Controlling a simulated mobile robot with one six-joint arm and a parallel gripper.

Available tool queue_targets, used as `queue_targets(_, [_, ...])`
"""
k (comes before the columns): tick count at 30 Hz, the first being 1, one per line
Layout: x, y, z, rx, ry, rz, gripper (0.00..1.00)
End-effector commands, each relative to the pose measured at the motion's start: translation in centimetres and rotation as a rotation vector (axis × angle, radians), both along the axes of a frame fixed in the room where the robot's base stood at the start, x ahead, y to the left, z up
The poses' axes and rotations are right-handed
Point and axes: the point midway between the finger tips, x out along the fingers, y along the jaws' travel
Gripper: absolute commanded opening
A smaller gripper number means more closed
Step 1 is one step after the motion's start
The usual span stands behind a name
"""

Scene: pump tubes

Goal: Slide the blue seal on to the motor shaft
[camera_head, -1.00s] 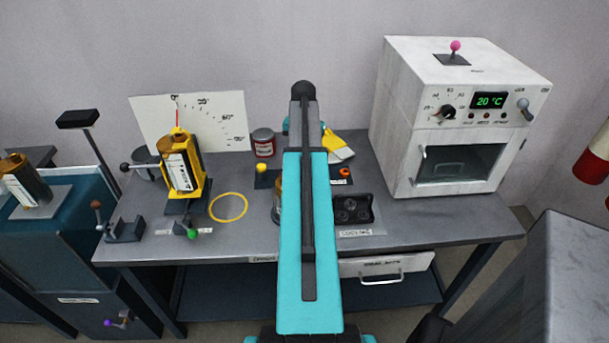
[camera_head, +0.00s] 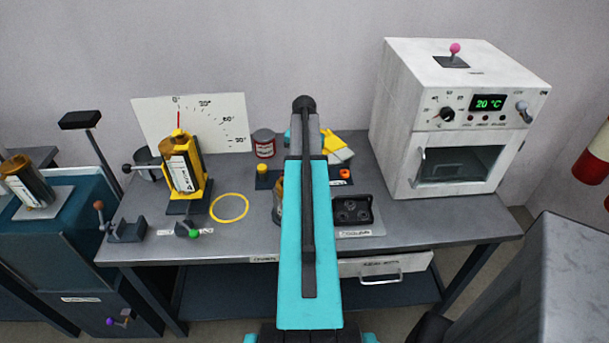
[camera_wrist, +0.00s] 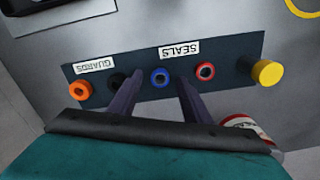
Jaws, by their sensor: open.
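The blue seal (camera_wrist: 160,77) is a small blue ring on the dark holder strip (camera_wrist: 222,59) in the wrist view, by the SEALS label. My gripper (camera_wrist: 160,88) is open, with its two dark fingers on either side of the blue seal and nothing clearly held. Contact with the seal cannot be told. In the head view my arm hides the seal. A labelled cylindrical body (camera_head: 182,171), likely the motor, sits in a yellow cradle at the left of the bench. I cannot make out its shaft clearly.
A red seal (camera_wrist: 205,71), a black ring (camera_wrist: 117,79), an orange guard (camera_wrist: 81,90) and a yellow knob (camera_wrist: 267,73) share the strip. A red can (camera_head: 264,144) stands behind. A white oven (camera_head: 400,130) fills the right. A yellow circle (camera_head: 229,208) marks clear bench.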

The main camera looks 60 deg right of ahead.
Motion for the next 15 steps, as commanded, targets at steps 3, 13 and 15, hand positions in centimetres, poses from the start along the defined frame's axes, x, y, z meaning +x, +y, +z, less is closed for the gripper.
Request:
queue_targets(3, [-0.04, 0.02, -0.79, 0.001, 0.000, 0.000, 0.44])
queue_targets(13, [-0.04, -0.03, -1.22, 0.000, 0.000, -0.001, 0.44])
queue_targets(15, [-0.05, -0.04, -1.21, 0.000, 0.000, -0.001, 0.44])
